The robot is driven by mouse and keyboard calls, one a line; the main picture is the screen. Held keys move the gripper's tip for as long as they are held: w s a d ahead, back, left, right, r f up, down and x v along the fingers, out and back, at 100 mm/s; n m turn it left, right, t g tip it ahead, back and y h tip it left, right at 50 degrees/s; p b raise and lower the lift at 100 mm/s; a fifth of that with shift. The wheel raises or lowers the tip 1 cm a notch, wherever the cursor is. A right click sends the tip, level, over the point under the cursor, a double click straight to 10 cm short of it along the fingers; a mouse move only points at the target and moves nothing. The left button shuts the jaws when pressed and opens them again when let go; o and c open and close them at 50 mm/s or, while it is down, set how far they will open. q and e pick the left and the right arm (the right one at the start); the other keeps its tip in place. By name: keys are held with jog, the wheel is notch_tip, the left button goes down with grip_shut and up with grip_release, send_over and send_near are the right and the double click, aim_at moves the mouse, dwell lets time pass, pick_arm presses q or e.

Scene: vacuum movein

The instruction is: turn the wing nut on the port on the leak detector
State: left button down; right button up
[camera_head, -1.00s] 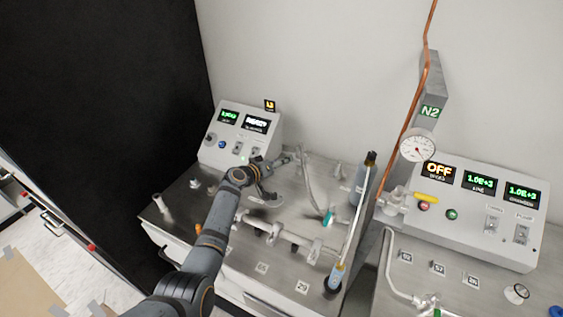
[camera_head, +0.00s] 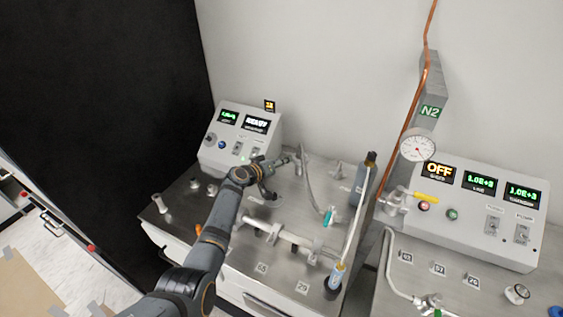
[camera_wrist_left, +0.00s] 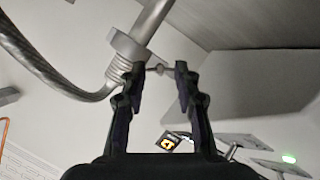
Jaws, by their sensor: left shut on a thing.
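The leak detector (camera_head: 238,138) is the pale box with two lit displays and a small orange sign, at the back left of the steel bench. My left gripper (camera_head: 284,161) is beside its right front, at the end of a grey hose (camera_head: 308,188). In the left wrist view, the gripper (camera_wrist_left: 158,72) has its fingertips around a small metal piece (camera_wrist_left: 159,69), which looks like the wing nut on the clamp. The port's clamp ring (camera_wrist_left: 131,49) and the ribbed hose end (camera_wrist_left: 118,72) are just left of the fingertips. The nut's wings are too small to make out. My right gripper is not in view.
A dark bottle (camera_head: 363,180) stands at the right of the bench. A controller reading OFF (camera_head: 480,205) and a gauge (camera_head: 417,146) are further right. A black panel fills the left.

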pick_arm(q)
jog(key=shift+s+d+m+y, duration=0.1)
jog(key=shift+d+m+y, duration=0.1)
jog(key=shift+m+y, duration=0.8)
jog(key=shift+d+m+t+y, duration=0.1)
jog(key=shift+m+t+y, duration=0.4)
jog(key=shift+m, duration=0.7)
jog(key=c, duration=1)
grip_release()
jog(key=shift+o, duration=0.2)
